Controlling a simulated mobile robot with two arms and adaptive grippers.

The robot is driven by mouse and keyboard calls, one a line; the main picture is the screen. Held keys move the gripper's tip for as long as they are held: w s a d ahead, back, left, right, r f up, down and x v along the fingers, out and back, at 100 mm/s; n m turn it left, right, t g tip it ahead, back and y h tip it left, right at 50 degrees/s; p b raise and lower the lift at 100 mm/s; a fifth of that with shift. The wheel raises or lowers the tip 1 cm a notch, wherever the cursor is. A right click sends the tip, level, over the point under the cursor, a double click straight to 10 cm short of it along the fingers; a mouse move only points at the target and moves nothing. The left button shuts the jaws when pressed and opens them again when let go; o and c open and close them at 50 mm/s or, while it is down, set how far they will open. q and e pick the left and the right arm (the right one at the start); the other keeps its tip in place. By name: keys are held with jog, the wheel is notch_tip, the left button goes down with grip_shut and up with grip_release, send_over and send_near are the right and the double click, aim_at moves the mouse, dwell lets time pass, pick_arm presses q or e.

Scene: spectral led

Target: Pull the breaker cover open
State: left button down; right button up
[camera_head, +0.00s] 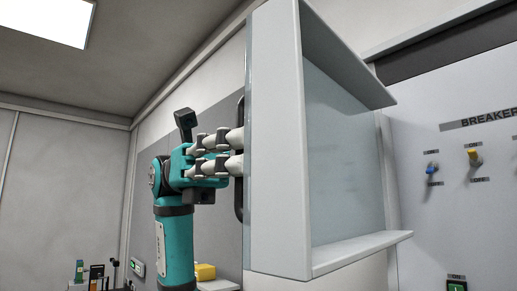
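The breaker cover (279,150) is a pale box-shaped door with top and bottom flanges. It stands swung out from the panel, its hollow inner side facing right. A dark vertical handle (239,207) is on its left outer face. My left gripper (236,152), teal with white fingers, is at the handle. Its fingers overlap the handle's middle and hide that part. I cannot tell whether they are closed around the bar or only against it. My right gripper is not in view.
The breaker panel (440,150) at right has a blue switch (432,168), a yellow switch (474,157) and a green button (456,287). A yellow object (205,272) and several small items (97,273) are low at left. Open room lies left of my arm.

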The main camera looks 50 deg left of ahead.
pick_arm(q)
jog(key=shift+a+m+g, duration=0.3)
jog(key=shift+a+g, duration=0.2)
jog(key=shift+a, duration=0.35)
jog(key=c, duration=2)
grip_release()
jog(key=shift+d, duration=0.15)
jog(key=o, duration=0.6)
jog(key=shift+o, duration=0.2)
jog(key=a, duration=1.2)
jog(key=shift+w, duration=0.35)
